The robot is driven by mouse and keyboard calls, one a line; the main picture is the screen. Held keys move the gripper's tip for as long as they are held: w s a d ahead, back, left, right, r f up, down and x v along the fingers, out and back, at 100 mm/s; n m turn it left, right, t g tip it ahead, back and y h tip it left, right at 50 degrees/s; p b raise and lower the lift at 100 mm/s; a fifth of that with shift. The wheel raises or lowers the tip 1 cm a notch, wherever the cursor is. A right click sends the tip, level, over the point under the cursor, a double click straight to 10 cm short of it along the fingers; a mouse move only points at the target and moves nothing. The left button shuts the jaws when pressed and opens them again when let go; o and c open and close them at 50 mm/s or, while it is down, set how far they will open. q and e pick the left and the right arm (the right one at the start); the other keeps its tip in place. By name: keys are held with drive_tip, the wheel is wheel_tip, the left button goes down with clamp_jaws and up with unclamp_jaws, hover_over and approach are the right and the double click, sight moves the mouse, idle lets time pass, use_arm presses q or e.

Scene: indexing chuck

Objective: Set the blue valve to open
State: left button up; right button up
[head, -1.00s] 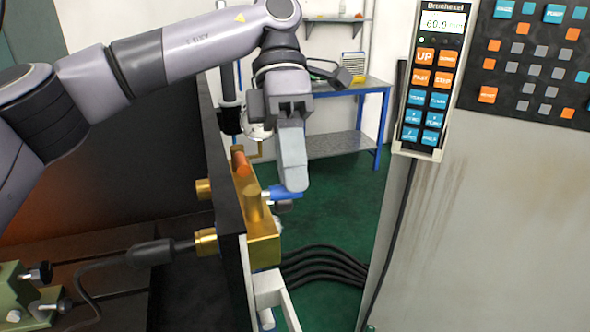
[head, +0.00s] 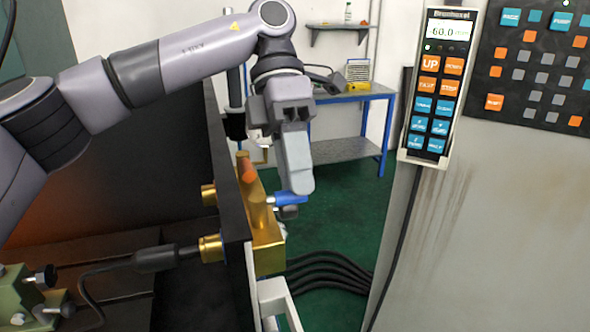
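The blue valve handle (head: 287,199) sticks out to the right from the brass valve block (head: 264,236), which is fixed on the right side of a dark upright panel. The handle lies roughly level. My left gripper (head: 300,188) points down over the handle, its fingertips at or very near it. One finger hides the other and part of the handle, so I cannot tell whether they touch or how far apart the fingers are. My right gripper is not in view.
A control pendant (head: 436,85) with a display hangs at the right beside a button panel (head: 532,62). A blue-legged bench (head: 345,96) stands behind. Black hoses (head: 325,275) run below the valve.

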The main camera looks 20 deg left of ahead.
use_arm(q)
drive_tip(key=v, duration=0.7)
idle(0.6)
idle(0.5)
